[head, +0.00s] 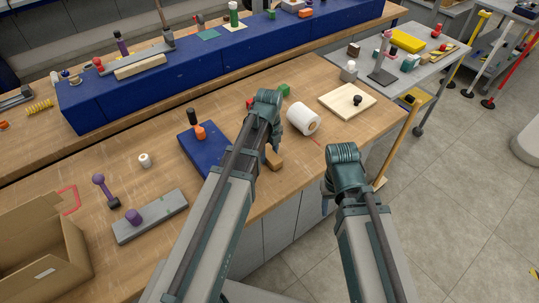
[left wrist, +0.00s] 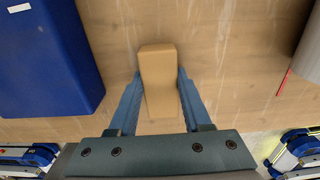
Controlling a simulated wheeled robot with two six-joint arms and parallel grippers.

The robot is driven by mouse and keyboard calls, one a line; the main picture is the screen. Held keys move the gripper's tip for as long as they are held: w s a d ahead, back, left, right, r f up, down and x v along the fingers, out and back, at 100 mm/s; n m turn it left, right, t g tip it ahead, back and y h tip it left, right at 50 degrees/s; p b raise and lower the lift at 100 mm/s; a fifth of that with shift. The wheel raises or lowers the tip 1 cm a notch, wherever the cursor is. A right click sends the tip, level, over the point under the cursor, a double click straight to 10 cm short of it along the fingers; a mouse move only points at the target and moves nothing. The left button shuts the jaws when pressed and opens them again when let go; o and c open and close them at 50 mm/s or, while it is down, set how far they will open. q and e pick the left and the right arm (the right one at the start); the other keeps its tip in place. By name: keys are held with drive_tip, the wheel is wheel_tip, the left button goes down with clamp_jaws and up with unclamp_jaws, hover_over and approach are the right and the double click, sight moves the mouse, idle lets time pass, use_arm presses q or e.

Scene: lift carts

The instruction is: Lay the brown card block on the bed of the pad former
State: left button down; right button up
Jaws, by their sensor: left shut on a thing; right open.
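The brown card block (head: 274,160) shows past my left wrist, near the table's front edge. In the left wrist view the block (left wrist: 158,70) is between the fingers of my left gripper (left wrist: 158,88), which is shut on it. Whether the block touches the wood or hangs just above it I cannot tell. My right gripper (head: 326,203) is open, mostly hidden behind its wrist, off the table's front edge. I cannot tell for sure which fixture is the pad former. Candidates are a blue base (head: 213,157) with an orange knob and a pale board (head: 340,99) with a black knob.
A white roll (head: 304,118) lies right of my left gripper. A grey slab (head: 150,216) with a purple knob and an open cardboard box (head: 45,250) are at left. A long blue raised block (head: 215,60) runs along the back. A grey cart (head: 425,70) stands at right.

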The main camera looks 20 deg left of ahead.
sight(269, 153)
use_arm(q)
drive_tip(key=shift+r+p, duration=0.55)
drive_tip(key=shift+r, duration=0.1)
wheel_tip(269, 153, up, 3)
drive_tip(key=p, duration=0.3)
drive_tip(key=s+d, duration=0.9)
drive_tip(key=s, duration=0.3)
drive_tip(key=shift+s+d+r+p, duration=0.3)
drive_tip(key=shift+s+d, duration=0.05)
drive_tip(key=shift+s, duration=0.05)
drive_tip(key=shift+w+d, duration=0.1)
